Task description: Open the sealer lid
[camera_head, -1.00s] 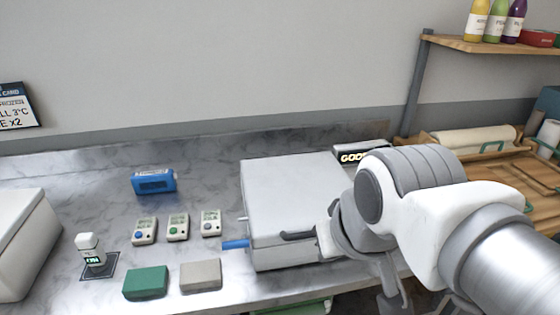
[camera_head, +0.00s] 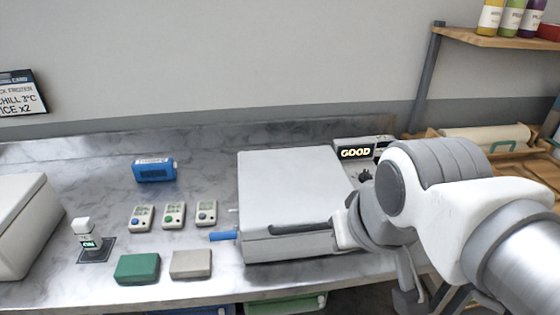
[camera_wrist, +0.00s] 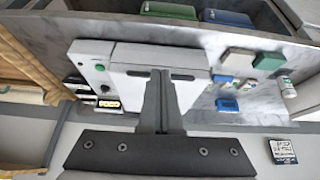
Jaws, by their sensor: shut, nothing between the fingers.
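The sealer is a pale grey box (camera_head: 285,190) on the counter, with its lid down. A dark handle bar (camera_head: 300,229) runs along its front edge. The wrist view shows the sealer from above (camera_wrist: 125,54), with dark handle ends (camera_wrist: 182,77) on either side of my fingers. My gripper (camera_wrist: 160,72) is shut and empty, its fingers overlapping the handle in that view. I cannot tell whether they touch it. In the head view my wrist is at the sealer's front right and the fingertips are not clearly visible.
A small GOOD display (camera_head: 355,153) stands behind the sealer. A blue knob (camera_head: 223,236) sticks out at its left. Several small devices (camera_head: 173,215), a green block (camera_head: 137,268) and a grey block (camera_head: 191,264) lie left. Shelving (camera_head: 490,42) stands at right.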

